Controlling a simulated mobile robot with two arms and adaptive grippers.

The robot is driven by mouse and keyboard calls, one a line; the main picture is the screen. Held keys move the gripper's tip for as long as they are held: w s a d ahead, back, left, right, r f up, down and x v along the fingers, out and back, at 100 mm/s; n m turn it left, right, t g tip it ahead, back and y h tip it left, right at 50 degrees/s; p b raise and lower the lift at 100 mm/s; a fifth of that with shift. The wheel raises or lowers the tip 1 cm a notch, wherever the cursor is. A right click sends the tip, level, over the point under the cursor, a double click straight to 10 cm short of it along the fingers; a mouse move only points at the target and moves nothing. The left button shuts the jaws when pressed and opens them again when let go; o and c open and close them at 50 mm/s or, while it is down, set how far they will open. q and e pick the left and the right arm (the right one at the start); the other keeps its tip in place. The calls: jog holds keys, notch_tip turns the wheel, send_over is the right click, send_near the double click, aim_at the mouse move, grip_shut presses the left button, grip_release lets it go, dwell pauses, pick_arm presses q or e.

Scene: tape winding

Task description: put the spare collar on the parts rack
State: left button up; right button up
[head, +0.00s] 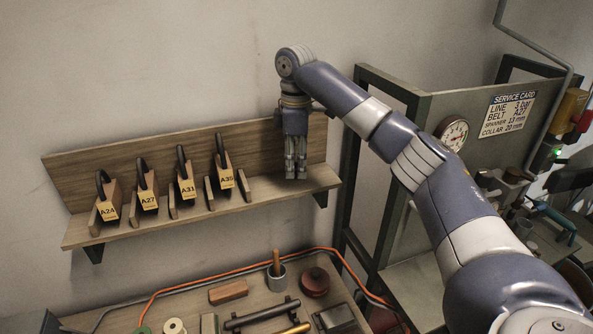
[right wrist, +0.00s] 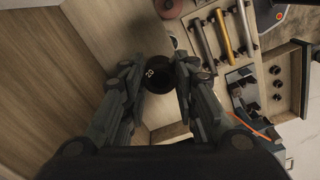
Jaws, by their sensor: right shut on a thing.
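My right gripper (head: 296,172) hangs pointing down in front of the right part of the wooden wall shelf, past the last hanging belt. In the right wrist view my right gripper (right wrist: 162,75) is shut on a small dark round piece marked "20", which I take to be the spare collar (right wrist: 157,76). The fingers hide the collar in the head view. The wall shelf (head: 270,190) holds belts on tagged blocks at its left and middle; its right end is bare. No label tells which fixture is the parts rack. My left gripper is not in view.
Below is a bench with rods (head: 262,313), a cup (head: 277,277), a reddish round pot (head: 315,282) and an orange cable (head: 215,281). Upright dividers stand between the belts. A green-grey frame with a service card (head: 510,112) stands right of the shelf.

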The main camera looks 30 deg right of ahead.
aim_at(296, 165)
notch_tip(296, 165, down, 3)
jog(key=shift+p, duration=1)
jog(key=shift+f, duration=0.25)
jog(key=shift+f, duration=0.15)
jog(key=o, duration=1)
